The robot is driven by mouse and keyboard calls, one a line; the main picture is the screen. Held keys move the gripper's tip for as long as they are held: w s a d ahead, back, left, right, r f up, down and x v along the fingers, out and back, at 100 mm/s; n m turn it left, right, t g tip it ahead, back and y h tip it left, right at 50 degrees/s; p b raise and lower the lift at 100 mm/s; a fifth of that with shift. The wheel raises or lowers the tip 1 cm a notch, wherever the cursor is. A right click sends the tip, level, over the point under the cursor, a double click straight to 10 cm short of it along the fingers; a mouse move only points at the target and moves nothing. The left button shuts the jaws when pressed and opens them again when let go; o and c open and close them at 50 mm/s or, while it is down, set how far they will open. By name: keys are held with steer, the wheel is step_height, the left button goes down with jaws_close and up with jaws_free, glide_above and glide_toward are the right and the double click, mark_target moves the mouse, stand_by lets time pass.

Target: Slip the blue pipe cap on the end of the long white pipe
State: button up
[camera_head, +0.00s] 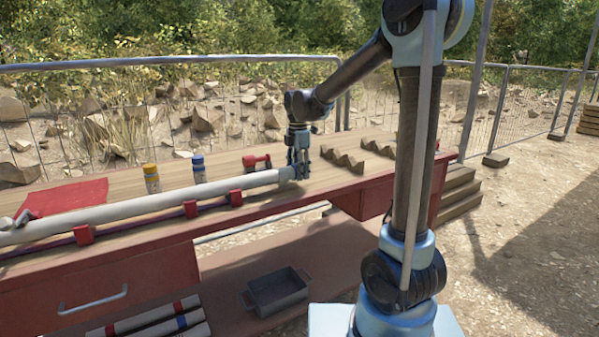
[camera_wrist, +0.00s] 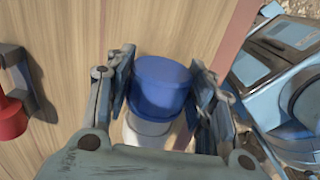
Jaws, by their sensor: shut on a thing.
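The long white pipe (camera_head: 150,208) lies along the front of the wooden bench, its right end at my gripper (camera_head: 300,172). In the wrist view the blue cap (camera_wrist: 160,85) sits between my two fingers, which are shut on it. The pale pipe end (camera_wrist: 148,133) shows directly below the cap and in line with it. The cap meets the pipe end there, but I cannot tell how far it is over it. In the head view my fingers hide the cap.
Red brackets (camera_head: 191,208) line the bench front below the pipe. Notched wooden blocks (camera_head: 345,160) lie right of my gripper. A grey tray (camera_head: 275,292) is below.

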steer(key=shift+s+a, duration=0.35)
steer(key=shift+a, duration=0.2)
steer(key=o, duration=0.9)
steer(key=shift+o, duration=0.2)
